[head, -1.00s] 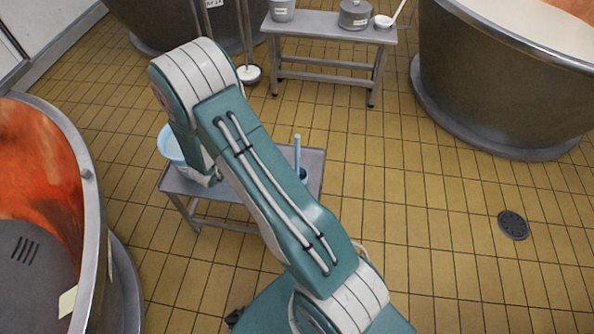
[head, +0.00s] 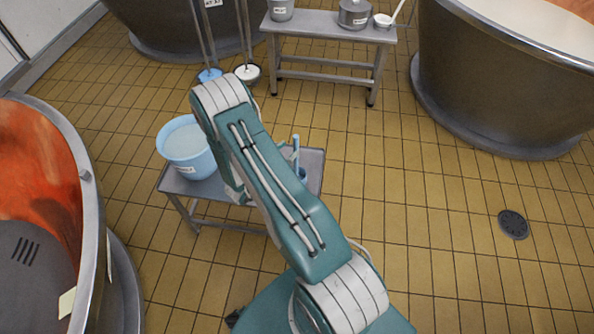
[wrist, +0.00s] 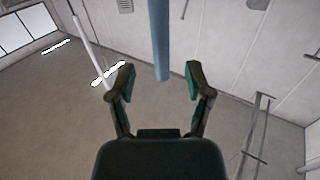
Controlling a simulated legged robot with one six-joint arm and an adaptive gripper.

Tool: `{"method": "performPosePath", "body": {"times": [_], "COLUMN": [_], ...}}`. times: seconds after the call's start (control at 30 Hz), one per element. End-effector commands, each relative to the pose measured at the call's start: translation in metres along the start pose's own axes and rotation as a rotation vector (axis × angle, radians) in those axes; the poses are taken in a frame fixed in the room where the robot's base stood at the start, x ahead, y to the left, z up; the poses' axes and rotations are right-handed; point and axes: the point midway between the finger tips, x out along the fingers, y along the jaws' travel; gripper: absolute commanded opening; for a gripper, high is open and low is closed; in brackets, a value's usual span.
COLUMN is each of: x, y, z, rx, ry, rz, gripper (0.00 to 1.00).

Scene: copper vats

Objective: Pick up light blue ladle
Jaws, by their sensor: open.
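The light blue ladle (head: 296,146) stands on the small grey table, its handle upright just right of my arm in the head view. Its lower part is partly hidden by the arm. My gripper is hidden behind my arm in the head view. In the wrist view my gripper (wrist: 159,80) is open and empty. A blue rod (wrist: 160,40) comes in from the top there and ends in line with the gap between the fingers. It looks like the ladle's handle, but I cannot tell for sure, nor how far away it is.
A light blue bucket (head: 188,150) stands on the left of the small table (head: 230,212). A grey bench (head: 325,32) with pots is behind. Large vats stand at the left (head: 95,230) and right (head: 500,85). The tiled floor at right is clear. A pale pole (wrist: 90,40) shows in the wrist view.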

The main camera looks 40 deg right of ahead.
Motion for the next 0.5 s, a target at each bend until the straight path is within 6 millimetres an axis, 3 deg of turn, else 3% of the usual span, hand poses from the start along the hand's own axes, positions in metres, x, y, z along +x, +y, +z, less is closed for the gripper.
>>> {"method": "performPosePath", "body": {"times": [0.23, 0.5], "x": [0.038, 0.043], "y": [-0.001, -0.002], "z": [0.002, 0.002], "rx": [0.002, 0.000], "ry": [0.000, 0.000], "rz": [0.004, 0.000], "gripper": [0.65, 0.65]}}
